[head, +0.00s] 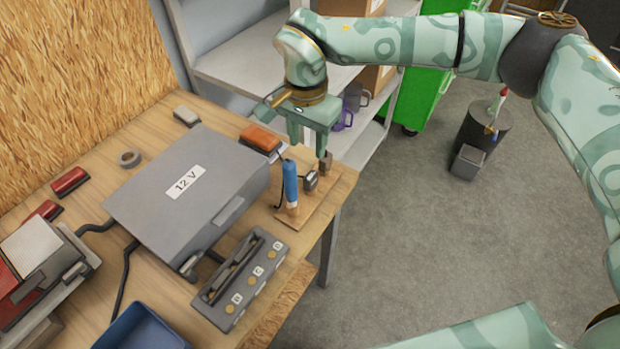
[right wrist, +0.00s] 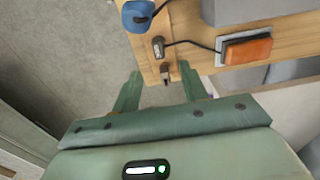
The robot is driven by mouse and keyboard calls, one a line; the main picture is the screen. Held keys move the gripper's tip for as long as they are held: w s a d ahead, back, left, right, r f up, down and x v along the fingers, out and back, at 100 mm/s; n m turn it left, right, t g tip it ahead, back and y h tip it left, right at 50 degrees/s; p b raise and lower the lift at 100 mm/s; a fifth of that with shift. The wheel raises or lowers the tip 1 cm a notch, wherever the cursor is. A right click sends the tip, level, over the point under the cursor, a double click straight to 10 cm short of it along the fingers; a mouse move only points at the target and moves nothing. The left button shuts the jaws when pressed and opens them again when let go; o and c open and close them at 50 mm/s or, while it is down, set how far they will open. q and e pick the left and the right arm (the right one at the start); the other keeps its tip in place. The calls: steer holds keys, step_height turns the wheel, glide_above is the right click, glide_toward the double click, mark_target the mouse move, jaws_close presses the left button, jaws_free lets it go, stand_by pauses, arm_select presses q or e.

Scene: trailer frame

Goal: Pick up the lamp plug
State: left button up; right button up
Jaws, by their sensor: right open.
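The lamp plug (head: 310,180) is a small grey block near the bench's right edge. A dark cable joins it to the orange lamp (head: 260,138). In the right wrist view the plug (right wrist: 158,47) lies on the wood, beyond my fingertips and roughly between their lines. My right gripper (head: 308,150) is open and empty, pointing down over the bench edge. It also shows in the right wrist view (right wrist: 159,80), with its fingers apart. A small brown block (right wrist: 165,73) at the board's edge lies between the fingers and the plug. My left gripper is not in view.
A blue-handled tool (head: 290,182) stands close beside the plug. The grey 12 V box (head: 185,205) and a socket strip (head: 240,280) stand to the left. A shelf (head: 240,70) with mugs is behind. The floor (head: 430,240) right of the bench is open.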

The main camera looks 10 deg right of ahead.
glide_above(310, 175)
steer(key=f, duration=0.4)
steer(key=shift+a+f, duration=0.2)
steer(key=shift+a, duration=0.15)
steer(key=f, duration=0.5)
steer(key=shift+d+f+b, duration=0.2)
steer(key=shift+d+b, duration=0.1)
steer(key=shift+d, duration=0.1)
steer(key=c, duration=0.8)
